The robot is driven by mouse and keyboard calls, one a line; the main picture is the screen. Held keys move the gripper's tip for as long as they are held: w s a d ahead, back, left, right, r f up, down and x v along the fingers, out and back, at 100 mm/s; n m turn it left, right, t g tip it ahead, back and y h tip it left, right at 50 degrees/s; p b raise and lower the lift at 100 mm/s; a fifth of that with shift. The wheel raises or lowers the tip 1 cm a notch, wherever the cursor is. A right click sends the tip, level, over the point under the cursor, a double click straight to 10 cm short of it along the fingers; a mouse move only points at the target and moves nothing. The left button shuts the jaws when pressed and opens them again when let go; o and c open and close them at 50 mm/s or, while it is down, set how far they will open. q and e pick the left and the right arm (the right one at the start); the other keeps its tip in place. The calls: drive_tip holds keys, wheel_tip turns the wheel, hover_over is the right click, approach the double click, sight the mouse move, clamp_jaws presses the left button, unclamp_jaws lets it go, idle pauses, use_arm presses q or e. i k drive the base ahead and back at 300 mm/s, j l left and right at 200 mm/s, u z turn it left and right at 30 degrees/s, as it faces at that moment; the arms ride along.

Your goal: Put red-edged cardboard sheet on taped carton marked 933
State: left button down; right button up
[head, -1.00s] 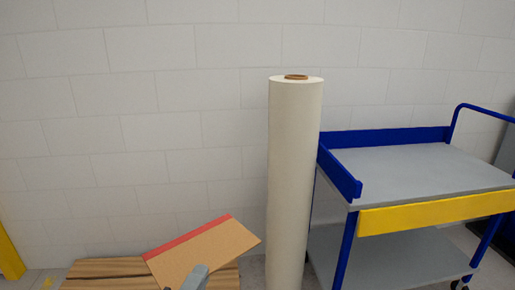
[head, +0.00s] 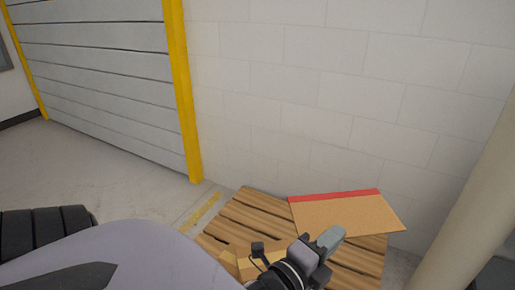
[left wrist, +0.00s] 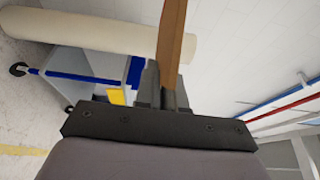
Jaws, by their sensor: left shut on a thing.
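The tan cardboard sheet (head: 345,215) with a red strip along its far edge is held out in front of my left gripper (head: 330,238), above the wooden pallet. In the left wrist view the sheet (left wrist: 172,40) shows nearly edge-on, pinched between the two fingers of my left gripper (left wrist: 166,92). A small tan carton-like shape (head: 246,267) shows low in the head view, on the pallet beside my left arm. My arm hides most of it, and no tape or number can be read. My right gripper is not in view.
The slatted wooden pallet (head: 240,215) stands by the white block wall (head: 300,100). A pale upright roll (head: 475,200) is at the right. A yellow-framed shutter door (head: 100,70) is at the left. The left wrist view shows a blue-edged trolley (left wrist: 85,65).

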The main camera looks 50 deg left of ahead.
sight(246, 263)
drive_tip(key=j, duration=1.05)
drive_tip(key=k+j+u, duration=0.1)
drive_tip(key=j, duration=0.95)
